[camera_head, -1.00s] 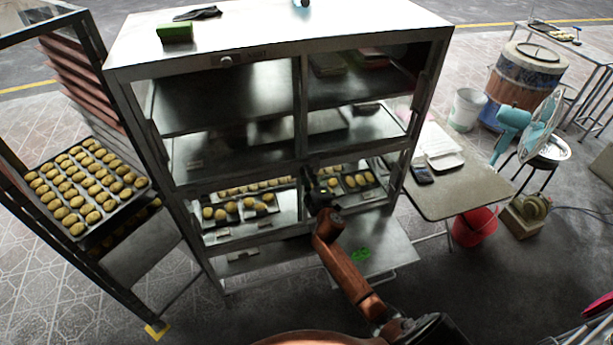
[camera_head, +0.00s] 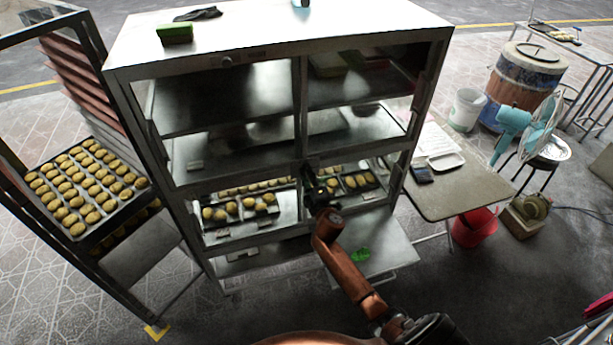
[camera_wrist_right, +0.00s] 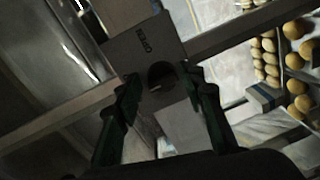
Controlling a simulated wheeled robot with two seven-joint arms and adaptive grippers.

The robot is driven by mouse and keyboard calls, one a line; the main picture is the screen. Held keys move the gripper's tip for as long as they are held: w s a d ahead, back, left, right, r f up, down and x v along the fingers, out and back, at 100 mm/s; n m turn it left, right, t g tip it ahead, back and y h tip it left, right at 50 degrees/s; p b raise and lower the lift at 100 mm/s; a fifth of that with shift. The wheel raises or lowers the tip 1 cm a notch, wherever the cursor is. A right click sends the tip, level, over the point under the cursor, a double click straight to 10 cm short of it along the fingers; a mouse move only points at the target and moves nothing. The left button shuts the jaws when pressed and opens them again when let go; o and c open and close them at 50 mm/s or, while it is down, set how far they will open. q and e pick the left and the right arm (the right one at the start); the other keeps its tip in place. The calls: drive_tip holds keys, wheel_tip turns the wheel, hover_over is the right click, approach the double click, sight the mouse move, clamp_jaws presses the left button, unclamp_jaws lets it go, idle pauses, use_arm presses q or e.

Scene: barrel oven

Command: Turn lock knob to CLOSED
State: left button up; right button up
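The lock knob (camera_wrist_right: 162,75) is a dark round piece on a grey metal plate (camera_wrist_right: 128,48), where two metal bars of the oven front meet. Small lettering (camera_wrist_right: 145,40) is beside it, too blurred to read for certain, and the knob's setting is unclear. In the wrist view my right gripper (camera_wrist_right: 163,80) is open, one dark green finger on each side of the knob; contact cannot be told. In the head view the right gripper (camera_head: 315,182) is at the oven's (camera_head: 278,60) central post and hides the knob. My left gripper is not in view.
Trays of round buns (camera_head: 240,207) sit behind the oven's lower glass. A bun rack (camera_head: 105,172) stands at the left. A side table (camera_head: 455,190) with a red bucket (camera_head: 475,228) below it is at the right.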

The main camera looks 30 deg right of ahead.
drive_tip(key=shift+o, duration=0.6)
drive_tip(key=shift+f, duration=0.1)
drive_tip(key=v, duration=1.2)
drive_tip(key=shift+s, duration=0.1)
